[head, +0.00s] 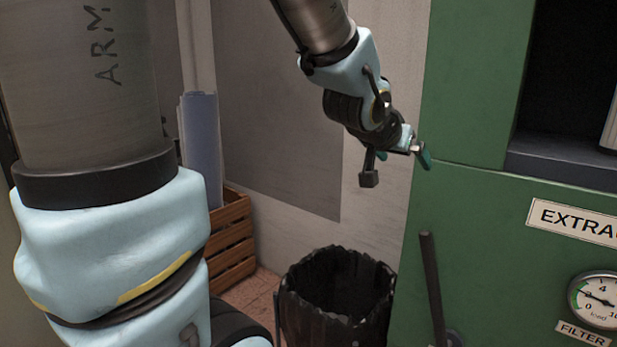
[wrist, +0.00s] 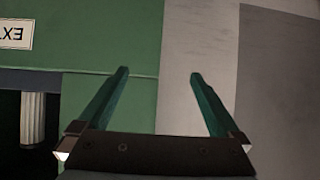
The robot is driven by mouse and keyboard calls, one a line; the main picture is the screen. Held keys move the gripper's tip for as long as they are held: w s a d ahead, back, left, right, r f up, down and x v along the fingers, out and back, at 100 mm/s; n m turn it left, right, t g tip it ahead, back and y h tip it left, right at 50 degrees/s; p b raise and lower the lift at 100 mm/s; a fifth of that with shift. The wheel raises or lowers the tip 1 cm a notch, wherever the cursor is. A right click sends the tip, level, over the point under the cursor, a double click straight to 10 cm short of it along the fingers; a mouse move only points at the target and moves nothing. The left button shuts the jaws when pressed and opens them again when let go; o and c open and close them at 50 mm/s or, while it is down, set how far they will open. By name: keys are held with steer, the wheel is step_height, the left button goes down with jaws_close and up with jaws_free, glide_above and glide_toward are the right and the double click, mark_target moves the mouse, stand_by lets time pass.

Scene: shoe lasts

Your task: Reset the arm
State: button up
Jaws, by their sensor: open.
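My gripper (head: 424,156) is at the end of my arm in the head view, in the air in front of the wall and close to the left edge of a green cabinet (head: 470,215). I cannot tell from the head view how far it is from the cabinet. In the wrist view, my gripper (wrist: 158,75) shows two green fingers spread wide apart. Nothing is between them; behind them are the green cabinet (wrist: 105,40) and the pale wall (wrist: 195,45).
A black bin (head: 300,310) with a ragged rim stands on the floor below my gripper. A wooden crate (head: 232,240) stands by the wall at left. The cabinet has a dark opening (head: 565,80), a gauge (head: 597,298) and a dark lever (head: 433,285) before it.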

steer(key=w+a+f+n+g+y, duration=0.1)
steer(key=a+f+n+g+y, duration=0.2)
steer(key=a+f, duration=0.65)
steer(key=s+a+f+n+g+y, duration=0.1)
steer(key=s+a+f+g+y, duration=0.1)
steer(key=a, duration=0.5)
steer(key=s+a+f+n+g+y, duration=0.2)
steer(key=s+a+f, duration=0.3)
steer(key=a, duration=0.3)
steer(key=shift+s+f+n, duration=0.25)
steer(key=shift+s+n, duration=0.05)
steer(key=shift+s, duration=0.15)
steer(key=shift+a, duration=0.1)
steer(key=shift+c, duration=0.4)
